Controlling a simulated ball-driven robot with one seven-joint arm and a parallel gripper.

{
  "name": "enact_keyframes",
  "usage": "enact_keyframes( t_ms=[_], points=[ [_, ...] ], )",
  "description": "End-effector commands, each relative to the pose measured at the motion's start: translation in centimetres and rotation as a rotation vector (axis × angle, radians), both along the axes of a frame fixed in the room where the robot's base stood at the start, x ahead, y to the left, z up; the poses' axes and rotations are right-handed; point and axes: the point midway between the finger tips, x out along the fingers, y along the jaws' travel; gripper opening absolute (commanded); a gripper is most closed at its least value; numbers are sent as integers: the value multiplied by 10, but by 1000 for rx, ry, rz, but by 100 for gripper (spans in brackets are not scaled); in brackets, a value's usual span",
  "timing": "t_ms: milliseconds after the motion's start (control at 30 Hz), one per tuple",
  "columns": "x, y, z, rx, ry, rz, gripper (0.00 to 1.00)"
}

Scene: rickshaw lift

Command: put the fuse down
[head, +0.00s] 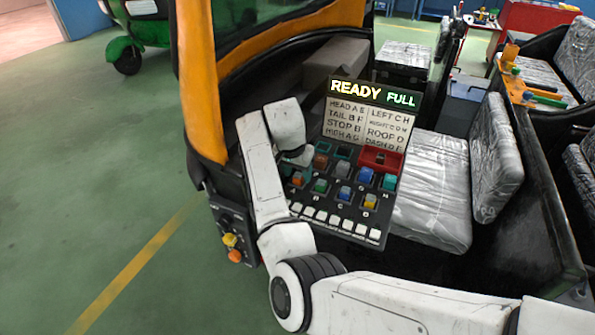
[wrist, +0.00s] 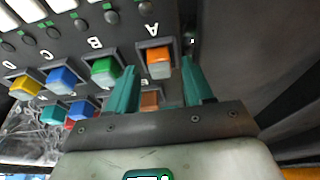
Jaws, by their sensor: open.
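The fuse panel (head: 335,212) is a dark board with coloured fuses in square sockets. In the wrist view an orange fuse (wrist: 159,62) stands in the socket by letter A, between the tips of my gripper (wrist: 160,65). My gripper's teal fingers are open, one on each side of it, with visible gaps. Green (wrist: 104,70), blue (wrist: 62,79) and yellow (wrist: 25,87) fuses sit in the sockets by B, C and D. In the head view the orange fuse (head: 297,179) is beside my fingers, which are mostly hidden behind my wrist.
A sign (head: 372,95) above the panel reads READY and FULL over a label list. A red holder (head: 380,159) is at the panel's upper right. A silver-wrapped seat (head: 432,190) lies right of the panel. An orange pillar (head: 200,75) stands to the left.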

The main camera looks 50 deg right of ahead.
Motion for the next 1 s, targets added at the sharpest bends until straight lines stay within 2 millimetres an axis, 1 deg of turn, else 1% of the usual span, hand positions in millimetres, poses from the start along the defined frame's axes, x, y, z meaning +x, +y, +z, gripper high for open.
enact_keyframes(
  t_ms=[33,167,400,533,700,1000],
  points=[
    [0,1,7,-1,0,1,52],
    [-1,4,21,-1,-1,1,52],
    [-5,12,50,-1,1,2,52],
    [-6,17,63,-1,1,2,52],
    [-7,19,69,-1,0,1,52],
    [-7,20,68,0,0,1,52]
  ],
)
